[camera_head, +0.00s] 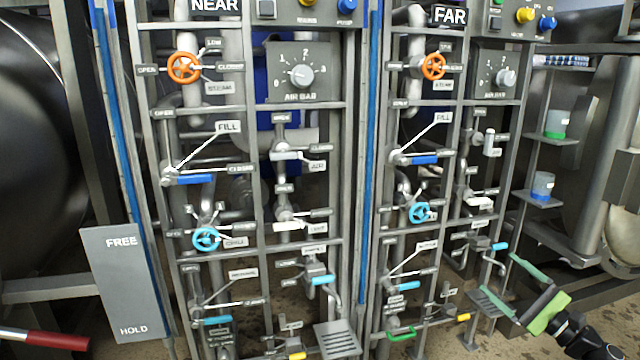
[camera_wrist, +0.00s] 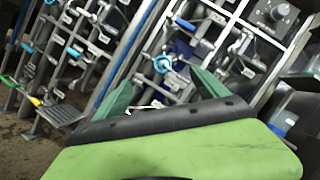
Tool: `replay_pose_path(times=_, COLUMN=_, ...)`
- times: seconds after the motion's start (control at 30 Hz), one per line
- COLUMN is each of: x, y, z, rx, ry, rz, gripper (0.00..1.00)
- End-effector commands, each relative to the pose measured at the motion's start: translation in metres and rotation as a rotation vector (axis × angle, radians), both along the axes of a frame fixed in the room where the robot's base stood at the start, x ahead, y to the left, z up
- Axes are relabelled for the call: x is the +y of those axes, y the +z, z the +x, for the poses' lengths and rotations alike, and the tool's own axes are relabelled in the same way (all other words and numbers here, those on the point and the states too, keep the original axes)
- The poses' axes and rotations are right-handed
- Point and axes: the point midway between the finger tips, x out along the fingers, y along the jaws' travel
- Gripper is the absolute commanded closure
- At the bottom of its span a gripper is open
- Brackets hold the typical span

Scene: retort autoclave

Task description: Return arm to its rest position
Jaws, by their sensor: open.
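My gripper (camera_head: 493,274) is at the lower right of the head view, green, with its two fingers spread apart and nothing between them. It points left toward the lower part of the FAR panel (camera_head: 455,238). In the wrist view the two green fingers of my gripper (camera_wrist: 160,88) are also apart and empty. The panel pipes and valves lie beyond them, tilted in the picture. I cannot tell the exact gap between my fingertips and the nearest valve handles.
A FREE/HOLD plate (camera_head: 125,285) and a red handle (camera_head: 55,340) are at lower left. Shelves with cups (camera_head: 542,186) stand right. Some brown floor shows below.

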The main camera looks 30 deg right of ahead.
Motion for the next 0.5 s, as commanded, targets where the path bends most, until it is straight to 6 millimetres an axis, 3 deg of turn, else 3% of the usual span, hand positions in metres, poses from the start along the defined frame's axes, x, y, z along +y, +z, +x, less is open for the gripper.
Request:
replay_pose_path(times=0.27, x=0.015, y=0.009, z=0.045, rx=0.0, ry=0.08, rz=0.0, gripper=0.17)
replay_pose_path(times=0.5, x=0.063, y=0.019, z=0.123, rx=0.0, ry=0.232, rz=-0.001, gripper=0.17)
